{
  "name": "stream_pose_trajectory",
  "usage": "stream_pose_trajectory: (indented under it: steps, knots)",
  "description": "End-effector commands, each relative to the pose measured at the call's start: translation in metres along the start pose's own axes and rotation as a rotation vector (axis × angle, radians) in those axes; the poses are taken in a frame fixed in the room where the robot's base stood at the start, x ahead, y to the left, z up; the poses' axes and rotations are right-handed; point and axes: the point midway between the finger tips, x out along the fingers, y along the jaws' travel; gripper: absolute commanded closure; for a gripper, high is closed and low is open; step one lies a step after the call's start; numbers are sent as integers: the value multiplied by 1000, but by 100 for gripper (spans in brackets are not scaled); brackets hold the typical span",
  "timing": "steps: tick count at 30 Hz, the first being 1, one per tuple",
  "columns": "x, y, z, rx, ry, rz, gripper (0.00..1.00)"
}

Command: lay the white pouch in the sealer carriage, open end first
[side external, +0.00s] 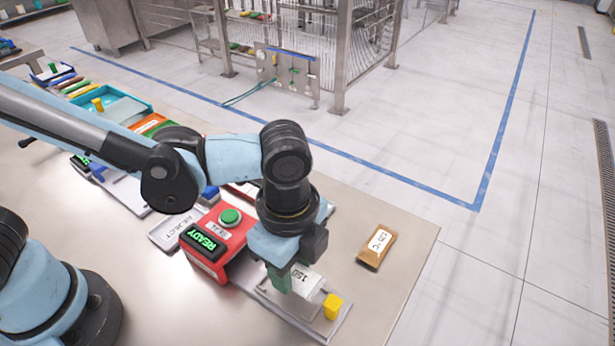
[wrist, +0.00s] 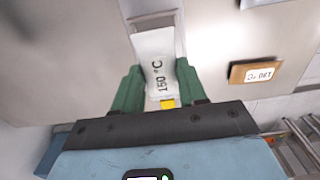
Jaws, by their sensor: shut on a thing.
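The white pouch (side external: 306,279), printed "150 °C", is between the green fingers of my gripper (side external: 290,285). In the wrist view the pouch (wrist: 157,48) lies lengthwise between the fingers (wrist: 159,82), which are shut on its sides. Its far end points away from my wrist. The grey sealer carriage (side external: 318,331) is beneath it, beside the red sealer (side external: 207,262). A yellow block (side external: 332,306) stands at the carriage's near right end; it also shows in the wrist view (wrist: 167,104). I cannot tell whether the pouch touches the carriage floor.
The sealer has a lit READY display (side external: 203,239) and a green button (side external: 230,216). A brown labelled pouch (side external: 370,253) lies on the table to the right, apart from the carriage. A REJECT tray (side external: 167,237) and a teal tray (side external: 142,93) are farther left.

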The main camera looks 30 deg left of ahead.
Motion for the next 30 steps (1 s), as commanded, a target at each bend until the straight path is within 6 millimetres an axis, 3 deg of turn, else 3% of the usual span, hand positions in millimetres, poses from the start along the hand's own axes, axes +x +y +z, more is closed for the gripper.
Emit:
stream_pose_trajectory:
  steps: [9, 23, 24, 28, 30]
  knots:
    - [34, 0, 0, 0, -2, -3, 88]
    - [40, 0, 0, -1, -2, -3, 88]
    - [40, 0, 0, -1, -2, -3, 54]
    - [40, 0, 0, -1, -2, -3, 34]
    - [40, 0, 0, -1, -2, -3, 33]
